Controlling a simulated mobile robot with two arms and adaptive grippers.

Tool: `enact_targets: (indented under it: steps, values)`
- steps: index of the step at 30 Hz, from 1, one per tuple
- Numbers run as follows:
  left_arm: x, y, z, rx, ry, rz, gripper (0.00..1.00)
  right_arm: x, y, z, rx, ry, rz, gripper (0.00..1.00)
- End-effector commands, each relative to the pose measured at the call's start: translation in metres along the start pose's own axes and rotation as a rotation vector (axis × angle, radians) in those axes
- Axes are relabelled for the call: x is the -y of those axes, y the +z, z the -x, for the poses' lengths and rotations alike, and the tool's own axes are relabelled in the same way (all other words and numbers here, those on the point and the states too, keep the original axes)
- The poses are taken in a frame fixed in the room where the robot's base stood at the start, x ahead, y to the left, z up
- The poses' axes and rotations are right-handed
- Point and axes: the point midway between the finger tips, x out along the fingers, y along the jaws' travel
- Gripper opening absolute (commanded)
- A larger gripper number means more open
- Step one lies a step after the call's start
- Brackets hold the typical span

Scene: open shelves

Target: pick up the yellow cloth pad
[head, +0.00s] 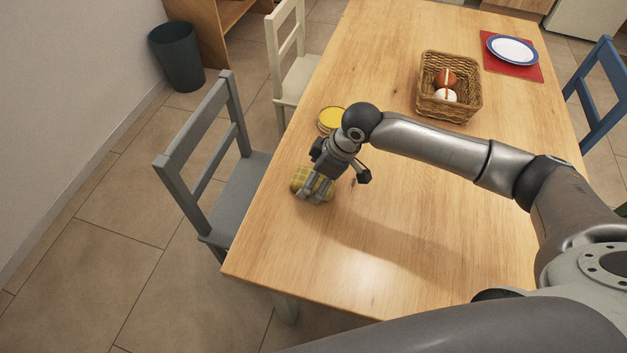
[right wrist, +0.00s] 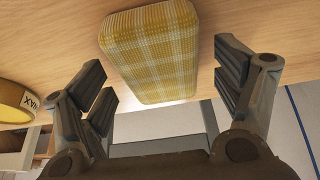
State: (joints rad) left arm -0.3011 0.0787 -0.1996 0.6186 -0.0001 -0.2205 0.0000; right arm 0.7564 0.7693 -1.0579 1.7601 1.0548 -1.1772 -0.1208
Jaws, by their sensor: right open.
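The yellow checked cloth pad (head: 299,178) lies on the wooden table near its left edge. In the right wrist view the pad (right wrist: 152,50) shows as a thick, rounded block between and beyond the finger ends. My right gripper (head: 316,195) is at the pad, partly covering it in the head view. Its fingers (right wrist: 163,78) are spread wide, with a gap seen on both sides of the pad. The gripper is open and holds nothing. My left gripper is out of view.
A round yellow tin (head: 332,118) stands just behind the pad; it also shows in the wrist view (right wrist: 14,100). A wicker basket (head: 432,104) with a few round items, and a plate (head: 512,49) on a red mat, are further back. A grey chair (head: 240,190) stands left of the table.

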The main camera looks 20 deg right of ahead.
Motion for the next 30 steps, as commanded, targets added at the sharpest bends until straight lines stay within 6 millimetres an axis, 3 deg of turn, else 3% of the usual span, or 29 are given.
enact_targets:
  steps: [17,28,30]
  values:
    - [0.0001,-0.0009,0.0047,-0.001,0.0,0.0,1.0,0.0001,0.0014,-0.003,0.0,0.0,0.001,0.86]
    - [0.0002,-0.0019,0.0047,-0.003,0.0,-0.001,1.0,0.0001,0.0013,-0.0029,0.0,0.0,0.0,0.38]
    - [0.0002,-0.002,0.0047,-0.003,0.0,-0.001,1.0,0.0,0.0011,-0.0028,0.0,0.0,0.0,0.37]
